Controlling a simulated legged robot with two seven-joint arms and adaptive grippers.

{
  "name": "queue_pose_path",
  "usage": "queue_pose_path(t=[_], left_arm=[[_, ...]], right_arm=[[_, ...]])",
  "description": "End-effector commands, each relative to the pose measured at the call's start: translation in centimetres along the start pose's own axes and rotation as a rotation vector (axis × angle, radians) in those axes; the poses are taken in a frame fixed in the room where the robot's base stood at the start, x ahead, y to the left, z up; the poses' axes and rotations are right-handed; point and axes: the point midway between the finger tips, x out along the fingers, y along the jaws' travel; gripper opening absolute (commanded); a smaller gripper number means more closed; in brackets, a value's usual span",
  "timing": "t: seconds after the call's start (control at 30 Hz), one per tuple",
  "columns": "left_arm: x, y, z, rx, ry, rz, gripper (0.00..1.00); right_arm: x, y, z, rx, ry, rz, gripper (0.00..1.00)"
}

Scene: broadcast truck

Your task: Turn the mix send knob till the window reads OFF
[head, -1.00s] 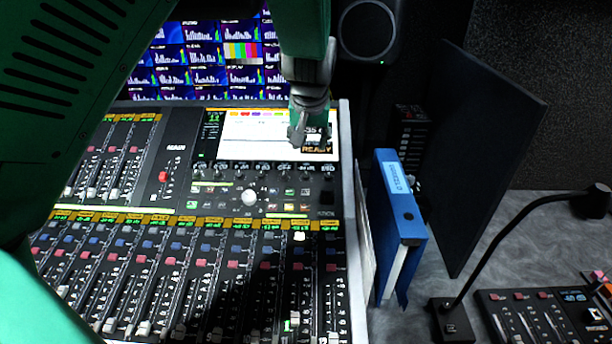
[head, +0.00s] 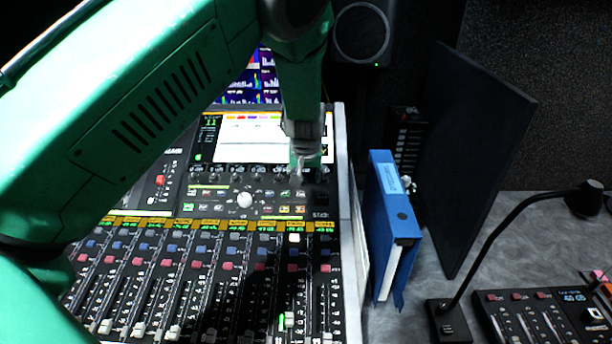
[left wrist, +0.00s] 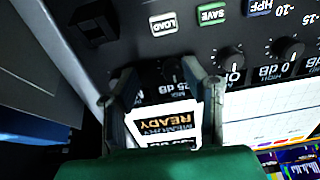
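My left gripper (head: 300,176) points down at the right end of the console's knob row. In the left wrist view its two fingers (left wrist: 160,76) stand apart on either side of a dark knob (left wrist: 167,73), the mix send knob by its place. I cannot tell whether they touch it. The window (left wrist: 178,122) is upside down between the fingers; it reads READY, with a value line partly hidden by my gripper. In the head view my gripper covers most of the window's corner of the white screen (head: 250,138). My right gripper is not in view.
The mixing console (head: 342,230) has several faders and a white trackball (head: 245,199). Neighbouring knobs (left wrist: 232,62) and the SAVE button (left wrist: 212,14) are close to my fingers.

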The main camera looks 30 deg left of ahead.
Motion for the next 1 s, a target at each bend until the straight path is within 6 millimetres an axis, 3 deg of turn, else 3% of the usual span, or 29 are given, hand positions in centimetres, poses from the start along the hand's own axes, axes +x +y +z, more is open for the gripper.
queue_pose_path(t=[0.27,0.37,0.4,1.0], left_arm=[[0.69,-0.68,-0.26,-0.007,-0.006,0.008,0.38],[0.60,-0.56,-0.18,-0.006,-0.006,0.006,0.02],[0.54,-0.46,-0.14,-0.005,-0.005,0.004,0.00],[0.24,-0.24,0.29,-0.035,-0.011,0.003,0.00]], right_arm=[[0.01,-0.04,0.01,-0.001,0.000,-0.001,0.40],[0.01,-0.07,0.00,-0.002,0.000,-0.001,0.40],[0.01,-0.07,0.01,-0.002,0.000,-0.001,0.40],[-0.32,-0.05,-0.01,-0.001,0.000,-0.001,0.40]])
